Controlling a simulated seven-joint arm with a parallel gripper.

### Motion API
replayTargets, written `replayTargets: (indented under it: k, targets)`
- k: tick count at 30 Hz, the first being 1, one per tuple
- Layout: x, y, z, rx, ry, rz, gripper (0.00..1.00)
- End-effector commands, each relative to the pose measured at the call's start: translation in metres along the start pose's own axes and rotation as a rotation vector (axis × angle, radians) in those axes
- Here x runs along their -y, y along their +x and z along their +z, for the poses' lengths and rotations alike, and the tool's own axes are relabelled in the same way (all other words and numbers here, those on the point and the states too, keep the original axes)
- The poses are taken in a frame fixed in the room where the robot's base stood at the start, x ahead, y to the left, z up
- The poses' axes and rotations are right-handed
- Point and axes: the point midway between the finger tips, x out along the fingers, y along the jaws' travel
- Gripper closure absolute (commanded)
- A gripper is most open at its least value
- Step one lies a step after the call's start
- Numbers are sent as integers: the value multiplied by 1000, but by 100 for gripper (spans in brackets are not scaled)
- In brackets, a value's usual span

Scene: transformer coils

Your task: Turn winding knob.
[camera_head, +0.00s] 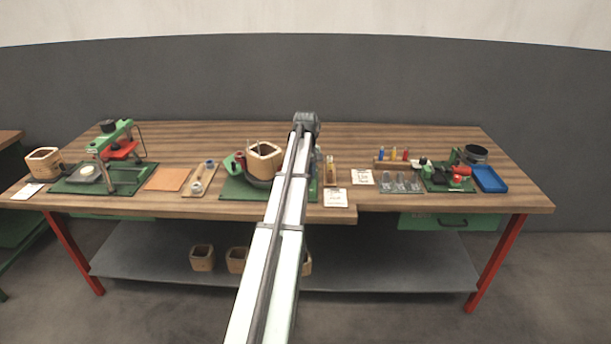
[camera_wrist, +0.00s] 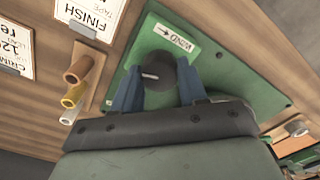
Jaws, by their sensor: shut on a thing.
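The winding knob (camera_wrist: 158,68) is a dark round knob with a pale line on top, on a green plate (camera_wrist: 235,68) beside a white label (camera_wrist: 175,40) with "WIND" and an arrow. My gripper (camera_wrist: 159,84) has its two blue fingers on either side of the knob and is shut on it. In the head view my arm crosses the middle of the table and hides the knob and the gripper. A wooden square coil form (camera_head: 264,158) stands on the green winding base (camera_head: 232,190), just left of my arm.
In the wrist view, a wooden holder with coloured tubes (camera_wrist: 76,97) and paper cards (camera_wrist: 92,15) lie left of the plate. In the head view, a green press (camera_head: 115,138) stands left; a blue tray (camera_head: 490,179) is right. The wooden tabletop (camera_head: 400,140) is clear at the back.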

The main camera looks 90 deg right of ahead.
Motion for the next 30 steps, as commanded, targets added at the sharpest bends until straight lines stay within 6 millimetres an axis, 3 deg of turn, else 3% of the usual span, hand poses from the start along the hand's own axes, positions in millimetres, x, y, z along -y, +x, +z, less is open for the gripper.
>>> replayTargets:
  k: [18,30]
  targets:
    - [-1,0,0,0,583,0,88]
    - [-1,0,1,0,864,0,88]
